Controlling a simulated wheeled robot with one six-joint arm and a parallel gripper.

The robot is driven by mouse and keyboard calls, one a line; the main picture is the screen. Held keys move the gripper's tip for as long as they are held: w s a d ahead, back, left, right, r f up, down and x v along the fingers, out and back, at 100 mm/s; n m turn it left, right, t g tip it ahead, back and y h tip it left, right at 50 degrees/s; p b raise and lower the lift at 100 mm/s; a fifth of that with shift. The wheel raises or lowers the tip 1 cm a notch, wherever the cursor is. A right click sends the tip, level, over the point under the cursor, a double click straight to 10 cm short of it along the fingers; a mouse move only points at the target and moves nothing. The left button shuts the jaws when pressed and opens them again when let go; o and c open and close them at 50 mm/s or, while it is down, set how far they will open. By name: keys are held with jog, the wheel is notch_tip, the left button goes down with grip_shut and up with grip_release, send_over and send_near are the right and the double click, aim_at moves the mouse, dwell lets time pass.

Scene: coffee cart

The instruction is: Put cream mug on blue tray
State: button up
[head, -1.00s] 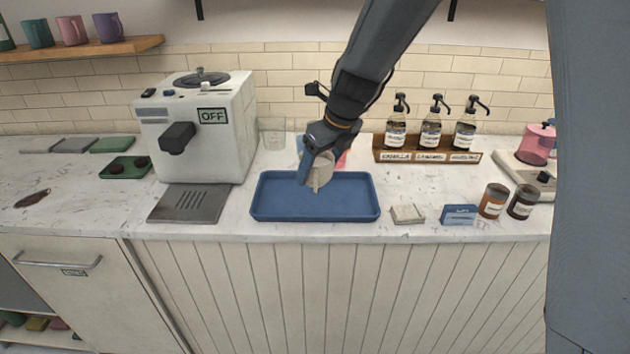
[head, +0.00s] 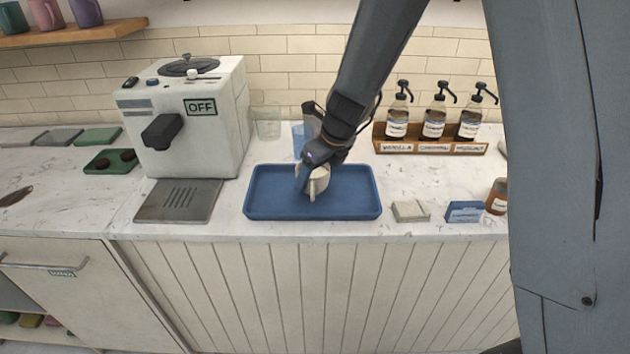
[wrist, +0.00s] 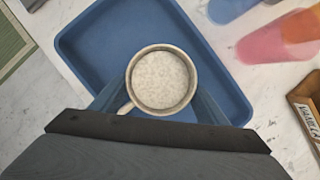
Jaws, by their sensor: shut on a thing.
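The cream mug (head: 321,181) is in my gripper (head: 309,180), over the blue tray (head: 268,208) on the counter in the head view. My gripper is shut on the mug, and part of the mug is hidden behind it. In the wrist view the mug (wrist: 161,79) stands upright between the fingers, its round opening facing the camera and its handle at lower left. The inside looks pale and speckled. The tray (wrist: 95,45) surrounds it and is otherwise empty. I cannot tell whether the mug's base touches the tray.
A white coffee machine marked OFF (head: 186,115) stands left of the tray. A clear glass (head: 267,122) and a blue cup (head: 300,138) are behind it. A syrup rack (head: 430,147) is at back right. A napkin stack (head: 411,211) and blue box (head: 464,212) sit right of the tray.

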jog(key=shift+f, duration=0.65)
jog(key=o, duration=1.4)
jog(key=shift+f, duration=0.1)
